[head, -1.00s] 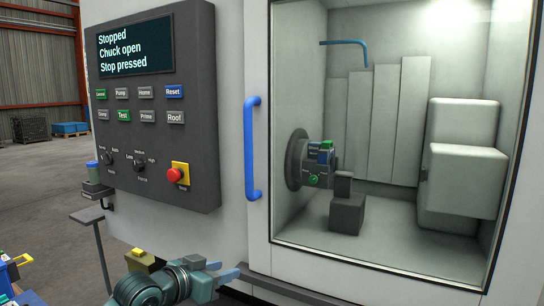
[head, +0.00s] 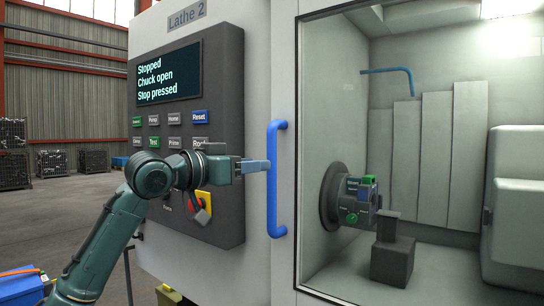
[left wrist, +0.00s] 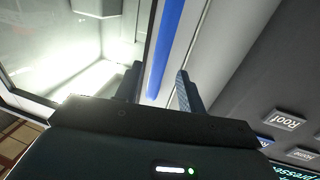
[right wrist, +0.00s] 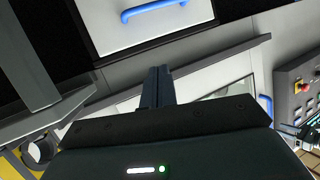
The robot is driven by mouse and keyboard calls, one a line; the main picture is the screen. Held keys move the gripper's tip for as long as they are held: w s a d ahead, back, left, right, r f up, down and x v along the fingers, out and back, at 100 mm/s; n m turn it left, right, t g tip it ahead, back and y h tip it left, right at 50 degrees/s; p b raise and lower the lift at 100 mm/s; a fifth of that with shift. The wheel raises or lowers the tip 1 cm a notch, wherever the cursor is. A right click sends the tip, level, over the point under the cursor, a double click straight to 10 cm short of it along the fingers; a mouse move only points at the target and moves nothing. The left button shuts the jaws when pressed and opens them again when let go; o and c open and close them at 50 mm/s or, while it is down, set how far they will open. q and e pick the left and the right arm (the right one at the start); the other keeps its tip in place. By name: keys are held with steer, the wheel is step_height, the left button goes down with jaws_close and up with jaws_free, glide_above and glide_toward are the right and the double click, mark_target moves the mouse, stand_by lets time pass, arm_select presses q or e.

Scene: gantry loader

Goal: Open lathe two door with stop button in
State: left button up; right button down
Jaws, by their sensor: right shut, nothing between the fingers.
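The lathe 2 door (head: 320,160) stands closed, with a large window and a vertical blue handle (head: 277,215) on its left edge. My left gripper (head: 268,165) is at the handle's mid-height. In the left wrist view its fingers (left wrist: 158,88) are apart, and the blue handle (left wrist: 166,45) runs through the gap between them; contact cannot be told. The red stop button (head: 191,206) on its yellow base is partly hidden behind my left arm. The screen (head: 168,76) reads "Stopped, Chuck open, Stop pressed". My right gripper (right wrist: 157,87) is shut and empty.
The control panel (head: 225,100) juts out just left of the handle, with my left arm in front of it. Inside the window are the chuck (head: 330,197) and a dark block (head: 392,262). The right wrist view shows another blue handle (right wrist: 150,10) on a pale panel.

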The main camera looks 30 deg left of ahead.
arm_select(q)
steer(key=x, duration=0.6)
steer(key=shift+f+p, duration=0.1)
steer(key=shift+p, duration=0.3)
steer(key=shift+c, duration=0.2)
jaws_close()
